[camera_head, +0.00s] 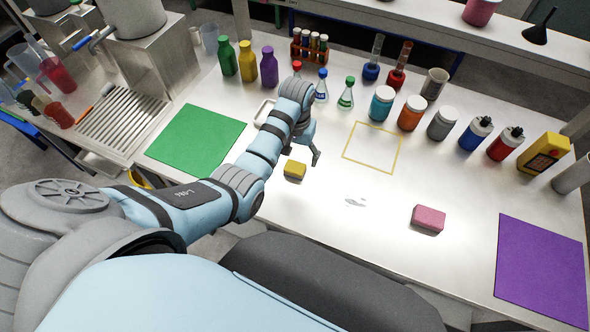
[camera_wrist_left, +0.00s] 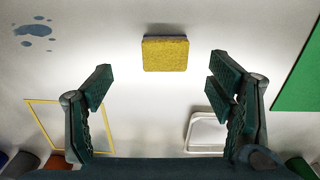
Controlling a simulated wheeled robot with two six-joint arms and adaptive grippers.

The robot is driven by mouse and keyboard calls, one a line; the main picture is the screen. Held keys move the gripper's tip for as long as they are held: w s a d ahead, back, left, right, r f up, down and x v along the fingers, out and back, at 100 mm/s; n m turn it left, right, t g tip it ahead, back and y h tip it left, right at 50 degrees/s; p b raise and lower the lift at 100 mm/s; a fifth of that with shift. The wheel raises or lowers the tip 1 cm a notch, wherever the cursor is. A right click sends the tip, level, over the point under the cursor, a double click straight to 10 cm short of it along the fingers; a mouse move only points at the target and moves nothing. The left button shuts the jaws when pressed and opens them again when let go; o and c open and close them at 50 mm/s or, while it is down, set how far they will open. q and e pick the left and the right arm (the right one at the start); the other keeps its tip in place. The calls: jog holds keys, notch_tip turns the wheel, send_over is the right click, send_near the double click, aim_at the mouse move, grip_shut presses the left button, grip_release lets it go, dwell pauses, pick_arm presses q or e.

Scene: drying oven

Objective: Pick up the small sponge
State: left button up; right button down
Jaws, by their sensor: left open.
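The small sponge (camera_head: 294,171) is yellow with a grey underside and lies flat on the white bench. In the left wrist view the sponge (camera_wrist_left: 165,54) shows in the upper middle, past the fingertips and lined up with the gap between them. My left gripper (camera_head: 308,152) is over the bench just beyond the sponge in the head view, partly hidden by its own wrist. Its fingers (camera_wrist_left: 160,76) are wide apart in the wrist view, with nothing between them. My right gripper is not in view.
A pink block (camera_head: 428,219) lies to the right, near a small spill (camera_head: 356,201). Green (camera_head: 170,140) and purple (camera_head: 540,300) mats flank the area. Bottles and jars (camera_head: 411,113) line the back.

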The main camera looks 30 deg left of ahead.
aim_at(295, 168)
pick_arm(q)
jog(key=f, duration=0.2)
jog(key=f+b, duration=0.1)
jog(key=f, duration=0.2)
jog(key=f+b, duration=0.1)
jog(key=f, duration=0.2)
jog(key=shift+w+a, duration=0.15)
jog(key=shift+a, duration=0.2)
jog(key=c, duration=0.9)
